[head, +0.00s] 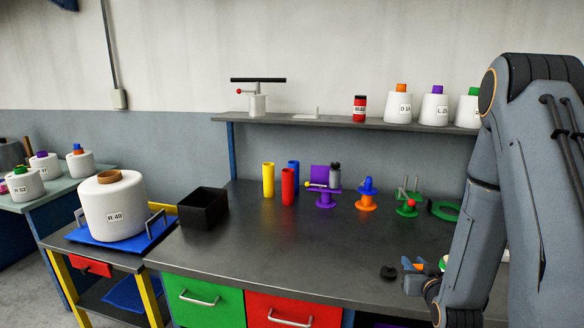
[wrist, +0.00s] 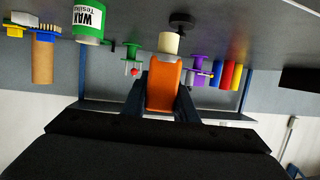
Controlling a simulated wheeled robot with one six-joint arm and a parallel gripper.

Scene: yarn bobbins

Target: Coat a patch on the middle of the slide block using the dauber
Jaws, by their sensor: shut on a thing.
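My gripper (wrist: 164,88) is shut on the dauber (wrist: 166,82), an orange body with a cream tip (wrist: 169,43), in the wrist view. The tip points away from my gripper, over the table, and appears apart from anything. In the head view my gripper (head: 416,272) is above the table's front right, beside a small black round piece (head: 388,272). That piece is beyond the tip in the wrist view (wrist: 182,22). I cannot tell for sure which thing is the slide block. A green wax tin (wrist: 90,22) is left in the wrist view.
Purple (head: 324,188), orange (head: 366,196) and green (head: 407,202) stands are at the table's back. Yellow (head: 268,180), red (head: 289,187) and blue tubes are left of them, near a black bin (head: 203,208). A brush (wrist: 44,50) is near the tin. The table's middle front is clear.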

